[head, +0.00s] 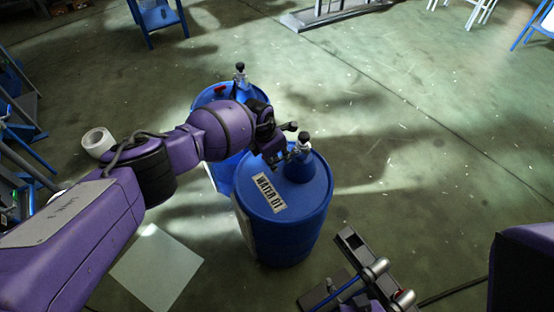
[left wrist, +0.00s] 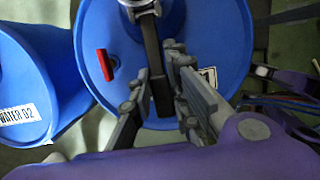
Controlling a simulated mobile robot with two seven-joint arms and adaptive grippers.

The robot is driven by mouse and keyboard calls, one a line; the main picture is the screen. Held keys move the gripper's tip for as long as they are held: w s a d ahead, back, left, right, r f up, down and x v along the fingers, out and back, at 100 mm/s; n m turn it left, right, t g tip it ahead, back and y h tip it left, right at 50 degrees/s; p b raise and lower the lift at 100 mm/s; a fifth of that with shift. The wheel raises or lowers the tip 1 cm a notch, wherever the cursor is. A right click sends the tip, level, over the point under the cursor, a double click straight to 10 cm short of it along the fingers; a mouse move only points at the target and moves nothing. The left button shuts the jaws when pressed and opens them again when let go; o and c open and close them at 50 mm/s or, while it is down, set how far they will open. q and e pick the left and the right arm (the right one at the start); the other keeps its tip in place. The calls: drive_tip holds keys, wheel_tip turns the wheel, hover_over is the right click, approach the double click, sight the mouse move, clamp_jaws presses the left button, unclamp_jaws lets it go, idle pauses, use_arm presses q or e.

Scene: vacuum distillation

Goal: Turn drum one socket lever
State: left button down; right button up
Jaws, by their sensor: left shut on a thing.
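The blue drum labelled WATER 01 (head: 290,205) stands upright in the middle of the head view. Its socket (head: 304,143) rises from the top, a pale fitting with a dark knob. My left gripper (head: 284,143) is just left of the socket, low over the drum top. In the left wrist view its fingers are closed around a dark bar-like lever (left wrist: 153,50) that runs from the pale socket (left wrist: 137,6). The fingers partly hide the lever.
A second blue drum (head: 216,94) with its own socket (head: 240,74) stands behind, partly hidden by my left arm; its label WATER 02 (left wrist: 18,113) shows in the left wrist view. A white roll (head: 97,141) and a pale sheet (head: 157,267) lie left.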

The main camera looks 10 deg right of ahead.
use_arm(q)
drive_tip(key=shift+d, duration=0.15)
drive_tip(key=c, duration=1.7)
unclamp_jaws()
drive_tip(key=shift+o, duration=0.3)
drive_tip(key=shift+r, duration=0.1)
drive_tip(key=v, duration=1.2)
